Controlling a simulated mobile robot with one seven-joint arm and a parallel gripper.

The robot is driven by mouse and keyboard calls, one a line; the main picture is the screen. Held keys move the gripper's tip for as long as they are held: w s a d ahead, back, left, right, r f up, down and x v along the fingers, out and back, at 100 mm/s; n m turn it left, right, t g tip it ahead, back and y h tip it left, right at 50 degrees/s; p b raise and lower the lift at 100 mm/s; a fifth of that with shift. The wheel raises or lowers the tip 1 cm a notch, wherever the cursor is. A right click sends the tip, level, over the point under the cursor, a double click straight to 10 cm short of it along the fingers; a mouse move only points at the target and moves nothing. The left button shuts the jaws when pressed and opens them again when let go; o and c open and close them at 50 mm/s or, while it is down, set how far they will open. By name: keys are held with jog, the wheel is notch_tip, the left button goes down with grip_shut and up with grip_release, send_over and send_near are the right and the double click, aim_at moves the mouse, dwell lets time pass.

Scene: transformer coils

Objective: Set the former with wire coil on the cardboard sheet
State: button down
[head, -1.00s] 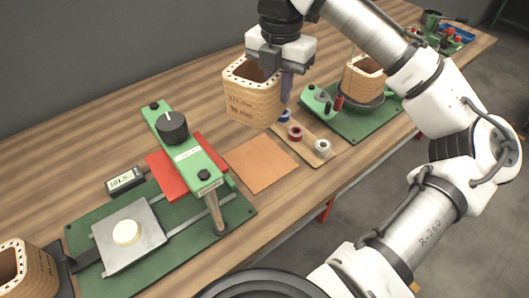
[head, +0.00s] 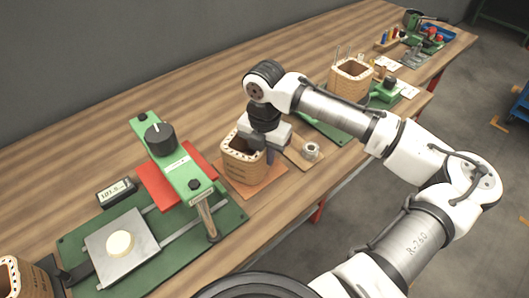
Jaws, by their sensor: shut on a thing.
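The former with wire coil (head: 243,166) is a square, open-topped tan block with dots round its rim. It is upright over the orange-brown cardboard sheet (head: 267,187), whose front and right edges show around it. Its base appears to touch the sheet, though I cannot tell for certain. My gripper (head: 268,152) is shut on the right wall of the former, coming down from above. The gripper hides part of that wall and the far side of the former.
A green press fixture (head: 172,155) with a black knob and a red plate (head: 160,190) stand just left. A wooden spool board (head: 304,160) lies close on the right. Another former (head: 351,76) stands farther back, and one (head: 20,278) at the lower left.

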jog(key=shift+f, duration=0.15)
jog(key=shift+f, duration=0.15)
jog(key=c, duration=1.3)
grip_release()
notch_tip(320, 180, up, 12)
jog(key=shift+r+b, duration=0.2)
jog(key=shift+b, duration=0.3)
